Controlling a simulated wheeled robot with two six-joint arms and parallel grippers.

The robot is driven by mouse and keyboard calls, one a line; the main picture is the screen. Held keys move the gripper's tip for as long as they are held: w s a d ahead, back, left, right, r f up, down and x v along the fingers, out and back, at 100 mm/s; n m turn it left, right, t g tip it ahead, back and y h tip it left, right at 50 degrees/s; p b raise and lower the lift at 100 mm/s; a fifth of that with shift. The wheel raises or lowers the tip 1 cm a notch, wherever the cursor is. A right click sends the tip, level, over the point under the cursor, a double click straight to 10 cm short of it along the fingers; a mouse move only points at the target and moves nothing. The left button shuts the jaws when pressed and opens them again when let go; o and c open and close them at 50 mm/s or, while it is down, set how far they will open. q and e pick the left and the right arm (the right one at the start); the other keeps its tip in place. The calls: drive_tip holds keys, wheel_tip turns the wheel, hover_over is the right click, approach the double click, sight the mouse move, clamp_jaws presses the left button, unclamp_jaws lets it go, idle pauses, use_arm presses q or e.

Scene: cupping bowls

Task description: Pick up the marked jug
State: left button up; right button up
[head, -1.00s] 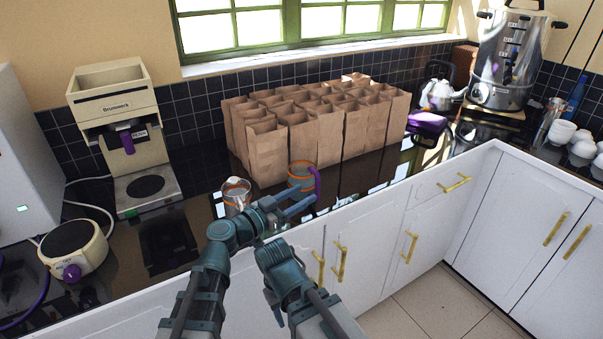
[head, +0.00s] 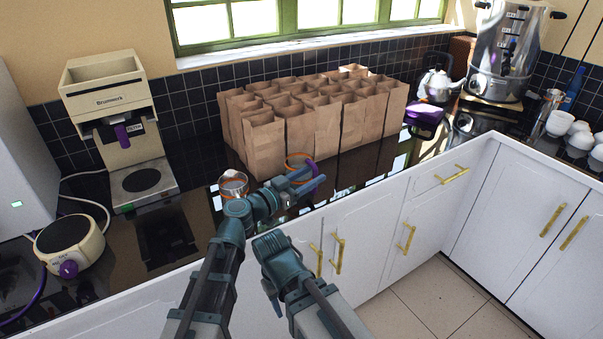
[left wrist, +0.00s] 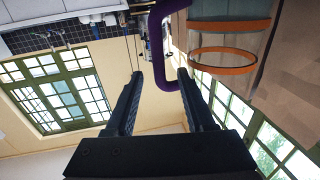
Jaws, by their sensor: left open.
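A glass jug with orange bands and a purple handle stands on the dark counter in front of the paper bags; in the head view its orange rim (head: 299,156) shows above my left gripper (head: 314,182). The gripper is open at the handle side and covers the jug's lower part. In the left wrist view the jug (left wrist: 235,62) is at the upper right. Its purple handle (left wrist: 157,45) reaches between the open fingertips (left wrist: 160,73), with no grip on it. A smaller jug (head: 233,184) with orange trim stands left of it.
Several brown paper bags (head: 265,150) stand close behind the jugs. A kettle (head: 437,86) and a steel urn (head: 503,55) stand at the back right. The counter's front edge is near.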

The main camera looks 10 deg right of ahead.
use_arm(q)
drive_tip(key=shift+x, duration=1.2)
drive_tip(key=shift+a, duration=0.1)
clamp_jaws()
